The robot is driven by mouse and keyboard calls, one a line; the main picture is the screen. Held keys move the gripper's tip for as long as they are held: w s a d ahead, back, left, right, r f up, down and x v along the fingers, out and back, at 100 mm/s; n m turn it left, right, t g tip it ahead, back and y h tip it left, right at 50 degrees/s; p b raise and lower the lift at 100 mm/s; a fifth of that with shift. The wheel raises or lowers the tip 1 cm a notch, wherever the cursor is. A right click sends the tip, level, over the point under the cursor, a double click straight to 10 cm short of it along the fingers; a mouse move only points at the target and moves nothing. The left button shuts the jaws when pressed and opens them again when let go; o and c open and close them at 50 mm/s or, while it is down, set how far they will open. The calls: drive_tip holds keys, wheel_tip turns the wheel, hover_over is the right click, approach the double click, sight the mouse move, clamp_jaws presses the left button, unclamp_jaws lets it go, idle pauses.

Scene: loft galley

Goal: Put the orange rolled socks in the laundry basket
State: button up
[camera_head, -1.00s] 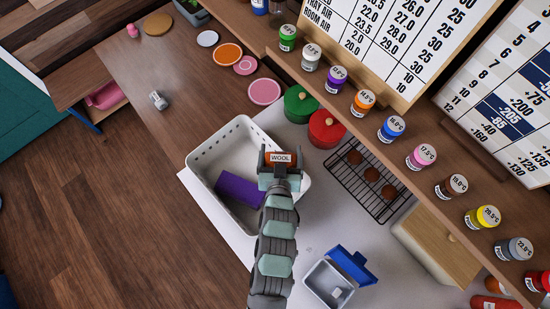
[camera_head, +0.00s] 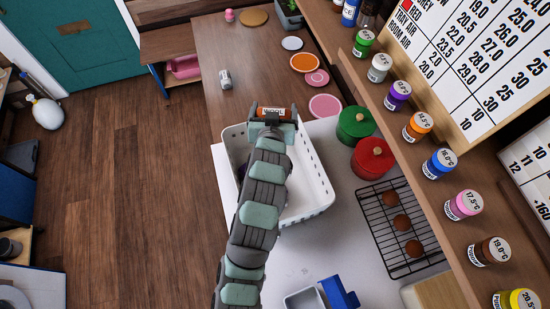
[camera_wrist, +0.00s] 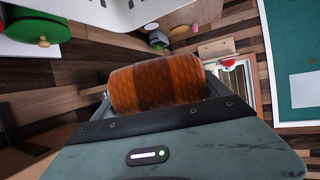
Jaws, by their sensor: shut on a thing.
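My gripper (camera_head: 273,114) is shut on the orange rolled socks, a small orange-brown roll with a darker middle band in the wrist view (camera_wrist: 165,82). The white laundry basket (camera_head: 318,182) has perforated sides and stands on the white surface. In the head view my gripper and the socks appear over the basket's far edge; their height above it is hard to tell. My arm crosses the basket and hides much of its inside. A sliver of a dark purple thing (camera_head: 241,172) shows beside the arm.
A green pot (camera_head: 355,124) and a red pot (camera_head: 372,158) stand right of the basket, with a black rack (camera_head: 400,232) of brown balls nearer. A shelf edge with several coloured jars runs along the right. Discs and a small white jar (camera_head: 225,79) lie on the wooden counter beyond.

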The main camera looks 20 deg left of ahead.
wheel_tip(320, 180, down, 17)
drive_tip(key=p, duration=0.3)
drive_tip(key=shift+d, duration=0.1)
drive_tip(key=shift+f, duration=0.1)
